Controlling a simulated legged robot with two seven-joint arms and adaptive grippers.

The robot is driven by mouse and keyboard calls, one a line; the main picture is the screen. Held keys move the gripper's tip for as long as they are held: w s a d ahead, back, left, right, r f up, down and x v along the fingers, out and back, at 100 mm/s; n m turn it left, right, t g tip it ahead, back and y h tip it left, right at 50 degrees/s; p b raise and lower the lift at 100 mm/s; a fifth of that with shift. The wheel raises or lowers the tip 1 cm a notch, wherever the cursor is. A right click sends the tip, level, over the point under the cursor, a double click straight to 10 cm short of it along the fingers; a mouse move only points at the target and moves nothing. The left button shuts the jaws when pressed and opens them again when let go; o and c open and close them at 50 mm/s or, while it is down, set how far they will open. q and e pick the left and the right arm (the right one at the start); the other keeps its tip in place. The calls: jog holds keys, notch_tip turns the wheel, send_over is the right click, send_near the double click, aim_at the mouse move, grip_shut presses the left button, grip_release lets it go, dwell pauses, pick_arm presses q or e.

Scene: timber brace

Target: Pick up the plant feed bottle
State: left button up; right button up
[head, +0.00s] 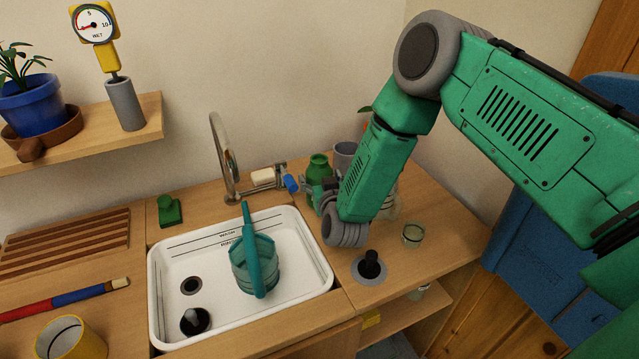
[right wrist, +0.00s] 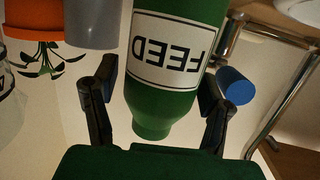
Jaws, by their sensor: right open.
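The plant feed bottle (head: 318,168) is green and stands at the back of the counter, right of the tap, partly hidden by my right arm in the head view. In the right wrist view the bottle (right wrist: 172,80) shows large and upside down, with a white label reading FEED. My right gripper (right wrist: 160,95) is open, with one black finger on each side of the bottle. A gap seems to show between the bottle and the left finger; I cannot tell whether the right finger touches it. My left gripper is not in view.
A white sink (head: 215,320) holds a teal watering can (head: 255,265). A grey cup (head: 345,155) stands close behind the bottle, and a blue-ended tap handle (head: 291,183) is close to its left. A glass jar (head: 412,236) and black knob (head: 370,265) stand to the right.

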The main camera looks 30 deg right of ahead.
aim_at(319, 158)
jog(key=shift+w+f, duration=0.1)
jog(key=shift+w, duration=0.3)
jog(key=shift+a, duration=0.1)
jog(key=shift+c, duration=0.5)
jog(key=c, duration=1.2)
notch_tip(319, 158, up, 10)
jog(key=shift+r, duration=0.1)
